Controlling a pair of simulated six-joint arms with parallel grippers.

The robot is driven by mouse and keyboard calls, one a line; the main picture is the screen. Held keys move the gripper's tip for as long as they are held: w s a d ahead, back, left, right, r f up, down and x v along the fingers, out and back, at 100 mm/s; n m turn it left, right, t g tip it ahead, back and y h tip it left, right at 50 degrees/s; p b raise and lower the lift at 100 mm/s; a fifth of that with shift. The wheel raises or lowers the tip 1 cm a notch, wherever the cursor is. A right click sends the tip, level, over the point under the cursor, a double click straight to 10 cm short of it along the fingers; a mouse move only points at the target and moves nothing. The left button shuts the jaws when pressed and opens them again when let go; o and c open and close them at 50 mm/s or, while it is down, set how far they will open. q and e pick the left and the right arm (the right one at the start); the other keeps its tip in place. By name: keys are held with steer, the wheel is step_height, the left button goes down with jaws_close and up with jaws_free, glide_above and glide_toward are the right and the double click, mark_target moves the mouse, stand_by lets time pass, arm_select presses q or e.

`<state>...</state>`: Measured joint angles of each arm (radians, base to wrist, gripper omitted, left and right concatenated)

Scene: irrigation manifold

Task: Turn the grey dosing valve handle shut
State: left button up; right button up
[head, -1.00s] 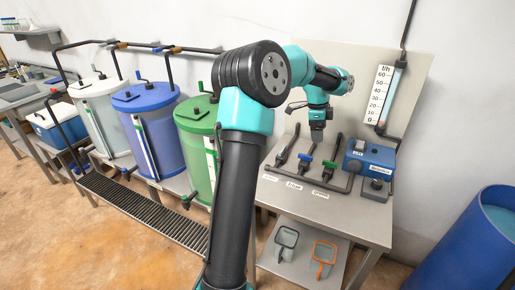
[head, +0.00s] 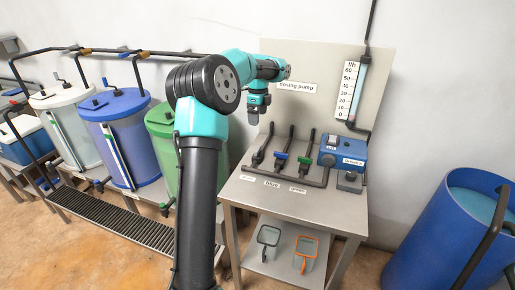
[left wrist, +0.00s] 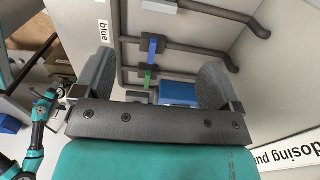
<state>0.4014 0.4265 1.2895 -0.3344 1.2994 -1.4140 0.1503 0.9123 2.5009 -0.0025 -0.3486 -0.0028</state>
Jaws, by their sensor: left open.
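The grey dosing valve handle (head: 258,157) is on the leftmost of three valves on the bench manifold. In the left wrist view the grey handle (left wrist: 160,6) is at the top edge, partly cut off. My left gripper (head: 252,118) is above and behind the valves, pointing down, apart from the handle. In the left wrist view its two fingers (left wrist: 152,90) are spread with nothing between them. The blue handle (left wrist: 152,48) and green handle (left wrist: 148,78) show beyond the fingers. A small teal arm, my right one, shows at the left wrist view's left edge; its jaw state is unclear.
A blue dosing pump (head: 343,152) stands right of the valves. A flow gauge (head: 348,90) is on the back panel (head: 385,75). Two jugs are on the lower shelf. White, blue and green tanks stand left; a large blue barrel (head: 440,240) is at right.

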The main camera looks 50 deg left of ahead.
mark_target(258, 148)
arm_select(q)
step_height(258, 148, down, 15)
steer(key=shift+f, duration=0.2)
stand_by(0.3)
steer(key=shift+c, duration=0.2)
steer(key=c, duration=0.9)
